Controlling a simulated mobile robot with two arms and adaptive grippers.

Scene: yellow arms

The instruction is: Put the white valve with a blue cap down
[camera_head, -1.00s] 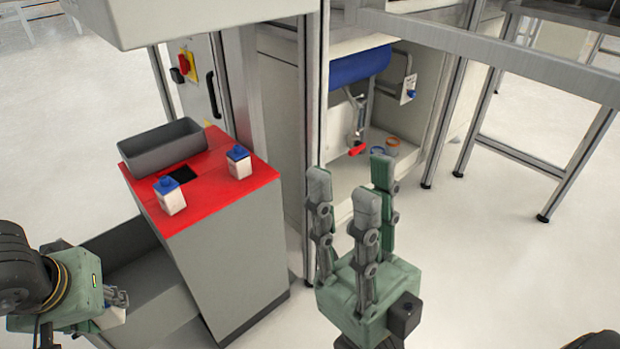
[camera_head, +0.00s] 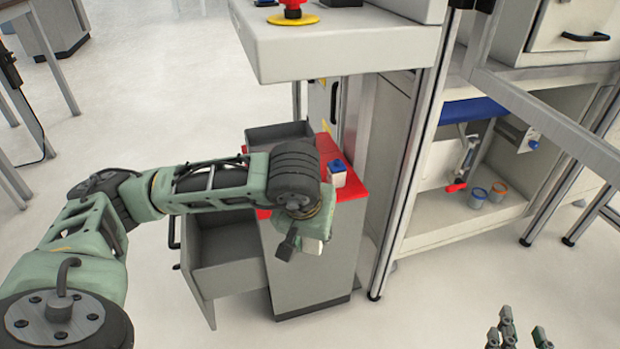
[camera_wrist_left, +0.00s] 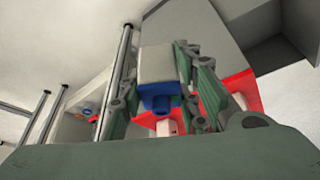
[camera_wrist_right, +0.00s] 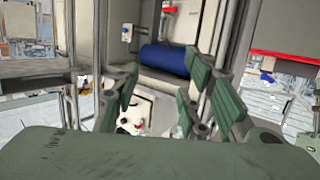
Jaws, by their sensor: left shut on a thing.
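My left gripper (camera_wrist_left: 160,75) is shut on a white valve with a blue cap (camera_wrist_left: 156,64), held with its blue end towards the wrist camera. In the head view my left wrist (camera_head: 298,205) is over the front of the red-topped cabinet and hides the fingers. Another white valve with a blue cap (camera_head: 337,172) stands on the red top (camera_head: 352,190). In the left wrist view a white valve (camera_wrist_left: 165,128) shows on the red surface, partly hidden by the fingers. My right gripper (camera_head: 515,330) is at the bottom right, its fingers apart and empty in its wrist view (camera_wrist_right: 165,95).
A grey bin (camera_head: 280,134) sits at the back of the red top. An open grey drawer (camera_head: 228,262) sticks out from the cabinet. A white panel box (camera_head: 345,50) overhangs it. A metal post (camera_head: 405,180) stands right of it. A shelf (camera_head: 440,222) holds blue and orange-rimmed cups.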

